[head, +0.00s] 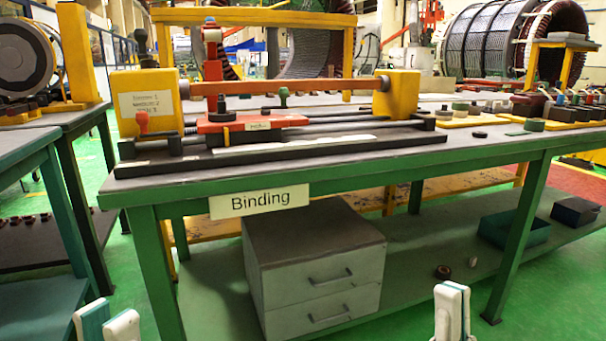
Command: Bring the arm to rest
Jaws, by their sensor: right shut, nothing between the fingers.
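My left gripper (108,320) shows at the bottom left edge, in front of the green bench. Its two white fingertips stand apart, with nothing seen between them. My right gripper (452,310) points up at the bottom edge, right of centre. Its fingers are shut together and hold nothing. Both grippers are low in the view, below the level of the bench top, and only their finger ends show. The arms behind them are out of the picture.
A green workbench (370,160) labelled Binding (259,201) spans the middle and carries a red and yellow winding fixture (290,88). A grey drawer cabinet (315,262) stands on its lower shelf. Another bench (28,150) is at the left. Green floor shows at the lower right.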

